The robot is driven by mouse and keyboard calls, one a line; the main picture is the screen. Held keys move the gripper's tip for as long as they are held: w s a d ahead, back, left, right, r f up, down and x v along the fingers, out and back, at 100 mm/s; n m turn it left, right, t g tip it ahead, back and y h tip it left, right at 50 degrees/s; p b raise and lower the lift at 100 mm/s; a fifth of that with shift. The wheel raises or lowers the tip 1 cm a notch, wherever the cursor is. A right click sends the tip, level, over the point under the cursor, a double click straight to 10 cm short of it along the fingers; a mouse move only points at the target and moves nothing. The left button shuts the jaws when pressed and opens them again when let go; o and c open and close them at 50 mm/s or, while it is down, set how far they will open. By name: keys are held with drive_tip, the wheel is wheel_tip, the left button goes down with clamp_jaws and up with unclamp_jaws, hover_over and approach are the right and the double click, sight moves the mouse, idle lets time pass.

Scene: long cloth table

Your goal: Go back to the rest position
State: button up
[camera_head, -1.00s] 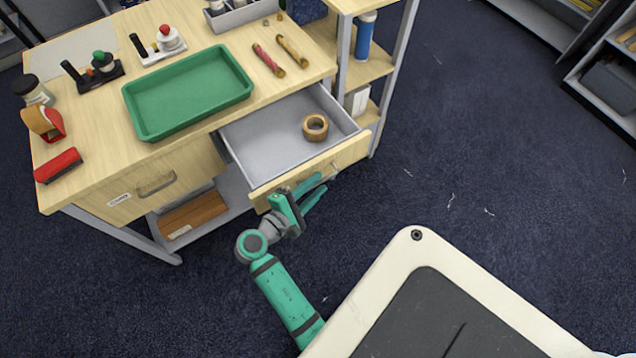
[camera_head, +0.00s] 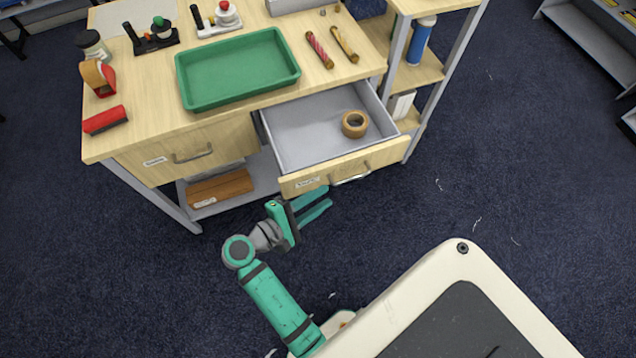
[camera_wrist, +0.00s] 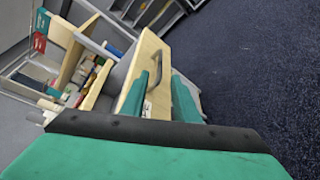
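My gripper (camera_head: 328,197) is open and empty, just in front of the desk and apart from the drawer. Its two teal fingers point right in the head view. The grey-lined drawer (camera_head: 309,139) is pulled out, with a brown tape roll (camera_head: 355,124) inside. The drawer's metal handle (camera_head: 352,179) lies beyond the fingertips. In the wrist view, the handle (camera_wrist: 183,104) shows between the two fingers, with nothing held.
The wooden desk (camera_head: 150,112) bears a green tray (camera_head: 238,70), a red brush (camera_head: 105,120) and a tape dispenser (camera_head: 99,77). A shelf with a blue bottle (camera_head: 420,41) stands at right. Dark carpet (camera_head: 520,170) is clear to the right.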

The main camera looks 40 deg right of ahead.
drive_tip(key=s+a+f+n+t+y, duration=0.2)
drive_tip(key=s+a+f+t+y, duration=0.1)
drive_tip(key=a+f+t+y, duration=0.65)
drive_tip(key=s+a+m+y, duration=0.25)
drive_tip(key=s+a, duration=0.25)
drive_tip(key=a, duration=0.3)
drive_tip(key=s+a+r+m+t+y, duration=0.1)
drive_tip(key=s+a+r+m+t, duration=0.1)
drive_tip(key=r, duration=0.6)
drive_tip(key=s+a+r+m+t+y, duration=0.2)
drive_tip(key=s+r+m+t, duration=0.1)
drive_tip(key=r, duration=0.4)
drive_tip(key=s+m, duration=0.1)
drive_tip(key=s, duration=0.1)
drive_tip(key=shift+s+a+r, duration=0.3)
drive_tip(key=shift+r, duration=0.05)
